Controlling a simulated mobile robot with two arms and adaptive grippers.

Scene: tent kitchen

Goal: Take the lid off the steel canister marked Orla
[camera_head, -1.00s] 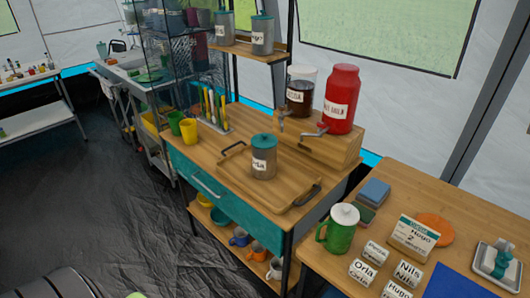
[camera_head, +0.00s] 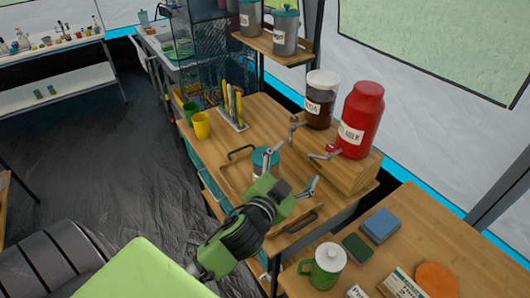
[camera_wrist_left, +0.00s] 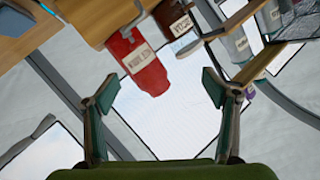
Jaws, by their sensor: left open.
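The steel canister with a teal lid (camera_head: 263,157) stands on the wooden tray (camera_head: 232,185) on the counter. It is mostly hidden behind my left gripper (camera_head: 292,168); its label does not show now, though an earlier frame shows its end, "la". The lid looks seated on it. My left gripper is open and empty, its fingers spread in front of and beside the canister in the head view; contact cannot be told. In the left wrist view the open fingers (camera_wrist_left: 160,90) have nothing between them, and I do not make out this canister there. My right gripper is not in view.
A red urn (camera_head: 361,118) and a dark drink jar (camera_head: 320,98) with taps stand on a wooden stand behind. Yellow (camera_head: 201,126) and green cups are left. More canisters (camera_head: 285,32) sit on the upper shelf.

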